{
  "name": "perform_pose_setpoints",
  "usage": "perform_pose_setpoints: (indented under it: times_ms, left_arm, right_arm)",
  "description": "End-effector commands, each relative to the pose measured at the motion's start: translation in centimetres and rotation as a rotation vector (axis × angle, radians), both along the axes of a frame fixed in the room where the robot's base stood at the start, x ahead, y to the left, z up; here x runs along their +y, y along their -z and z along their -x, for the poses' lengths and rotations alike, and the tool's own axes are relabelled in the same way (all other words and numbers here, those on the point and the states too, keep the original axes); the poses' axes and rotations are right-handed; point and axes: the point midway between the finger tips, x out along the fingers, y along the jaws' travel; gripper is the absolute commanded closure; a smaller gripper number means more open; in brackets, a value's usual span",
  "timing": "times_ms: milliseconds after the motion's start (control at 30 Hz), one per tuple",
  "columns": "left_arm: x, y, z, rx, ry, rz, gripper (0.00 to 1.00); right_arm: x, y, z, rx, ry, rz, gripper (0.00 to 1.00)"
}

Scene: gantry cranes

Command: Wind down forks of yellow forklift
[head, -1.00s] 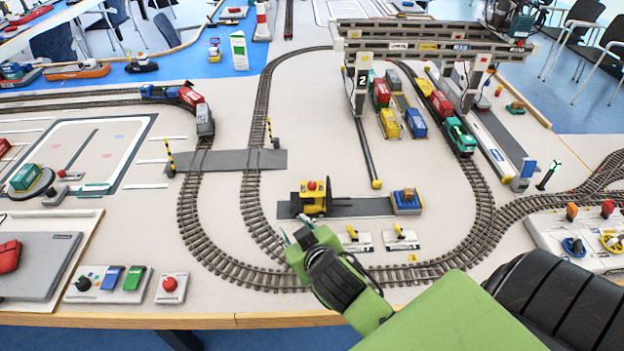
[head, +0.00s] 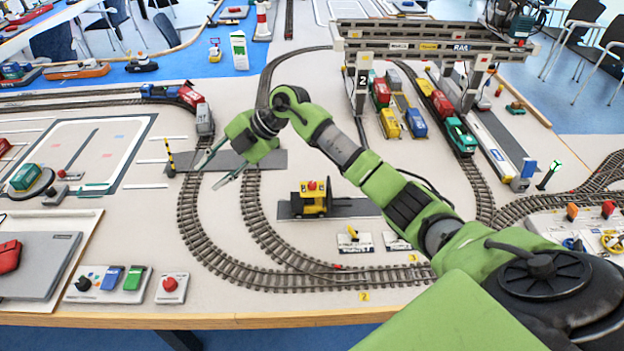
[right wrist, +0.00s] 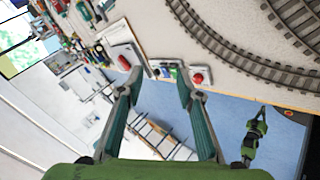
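The yellow forklift (head: 311,198) stands on a dark strip inside the track loop in the head view. The strip's right end, where a blue load stood, is hidden behind my right arm. Two small white panels with yellow levers lie in front of it: the left panel (head: 354,242) is clear, the right panel (head: 396,241) is partly covered by my arm. My right gripper (head: 208,172) is open and empty, left of the forklift, above the track by the grey crossing. Its spread fingers also show in the right wrist view (right wrist: 158,76). A small green arm, seemingly my left, shows there, fingers unclear.
Gantry cranes (head: 430,38) stand over wagons at the back right. Striped barrier posts (head: 170,157) flank the crossing. A button panel (head: 108,284) and a red-button box (head: 172,288) lie at the front left.

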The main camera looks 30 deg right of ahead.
Motion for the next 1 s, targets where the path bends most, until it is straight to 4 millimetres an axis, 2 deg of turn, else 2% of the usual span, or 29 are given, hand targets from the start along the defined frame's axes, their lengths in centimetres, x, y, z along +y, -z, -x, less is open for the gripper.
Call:
perform_pose_setpoints:
  times_ms: [33, 100, 200, 333, 433, 567, 767, 1000]
  left_arm:
    - [0.0, 0.0, 0.0, 0.0, 0.0, 0.0, 1.0]
    - [0.0, 0.0, 0.0, 0.0, 0.0, 0.0, 1.0]
    - [0.0, 0.0, 0.0, 0.0, 0.0, 0.0, 1.0]
    - [0.0, 0.0, 0.0, 0.0, 0.0, 0.0, 1.0]
    - [0.0, 0.0, 0.0, 0.0, -0.001, 0.0, 1.0]
    - [0.0, 0.0, 0.0, 0.0, -0.001, 0.0, 1.0]
    - [0.0, -0.5, 0.0, 0.0, -0.001, 0.0, 1.0]
    - [0.0, -1.6, 0.0, 0.0, 0.0, 0.0, 1.0]
  right_arm:
    - [-3.9, 0.2, -0.3, 0.082, 0.051, 0.113, 0.67]
    - [-9.2, 0.6, 0.3, 0.209, 0.138, 0.254, 0.67]
    - [-15.8, -0.2, 2.0, 0.372, 0.277, 0.411, 0.67]
    - [-21.3, -1.8, 4.2, 0.518, 0.422, 0.532, 0.67]
    - [-23.2, -2.6, 5.3, 0.577, 0.481, 0.574, 0.67]
    - [-23.6, -2.0, 5.7, 0.598, 0.498, 0.587, 0.67]
    - [-23.5, 1.2, 5.8, 0.599, 0.494, 0.587, 0.67]
    - [-23.5, 6.3, 5.8, 0.597, 0.493, 0.585, 0.67]
